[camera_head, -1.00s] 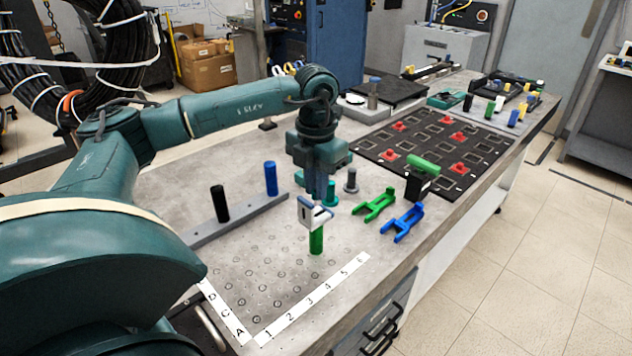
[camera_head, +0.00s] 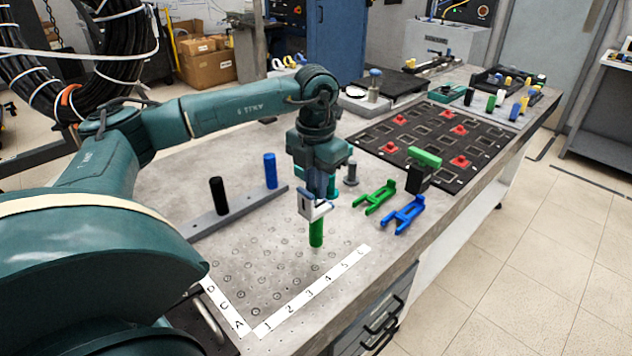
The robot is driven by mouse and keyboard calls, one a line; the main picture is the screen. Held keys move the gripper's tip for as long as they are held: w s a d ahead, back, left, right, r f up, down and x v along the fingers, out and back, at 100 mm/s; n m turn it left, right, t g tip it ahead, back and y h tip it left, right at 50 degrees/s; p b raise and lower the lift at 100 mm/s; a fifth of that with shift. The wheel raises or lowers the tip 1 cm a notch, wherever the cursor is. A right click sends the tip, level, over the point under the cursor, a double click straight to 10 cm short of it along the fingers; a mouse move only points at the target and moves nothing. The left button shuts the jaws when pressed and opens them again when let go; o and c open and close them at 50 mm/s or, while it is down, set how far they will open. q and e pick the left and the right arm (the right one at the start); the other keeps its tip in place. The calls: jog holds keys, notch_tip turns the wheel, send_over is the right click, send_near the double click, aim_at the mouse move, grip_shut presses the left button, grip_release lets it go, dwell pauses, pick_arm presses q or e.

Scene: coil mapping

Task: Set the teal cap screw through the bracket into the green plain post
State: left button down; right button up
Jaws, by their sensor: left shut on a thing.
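The green plain post (camera_head: 316,236) stands upright on the pegboard area of the bench. The pale bracket (camera_head: 308,207) sits at its top and hides the post's upper end. My left gripper (camera_head: 319,191) points straight down directly above the bracket, its fingers close together. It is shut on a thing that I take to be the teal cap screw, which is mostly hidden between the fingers. I cannot tell whether its tip is inside the bracket. My right gripper is not in view.
A teal cylinder (camera_head: 334,183) and a grey flanged piece (camera_head: 352,172) stand close behind the gripper. Green (camera_head: 374,198) and blue (camera_head: 404,214) forks lie to the right. A rail (camera_head: 240,213) carries black and blue posts at left. The front pegboard is clear.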

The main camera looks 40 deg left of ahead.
pick_arm(q)
jog(key=shift+f+b, duration=0.7)
jog(key=shift+f, duration=0.35)
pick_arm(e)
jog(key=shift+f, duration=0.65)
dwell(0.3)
pick_arm(q)
jog(key=shift+m, duration=1.1)
jog(key=m, duration=0.3)
jog(key=c, duration=1.3)
grip_release()
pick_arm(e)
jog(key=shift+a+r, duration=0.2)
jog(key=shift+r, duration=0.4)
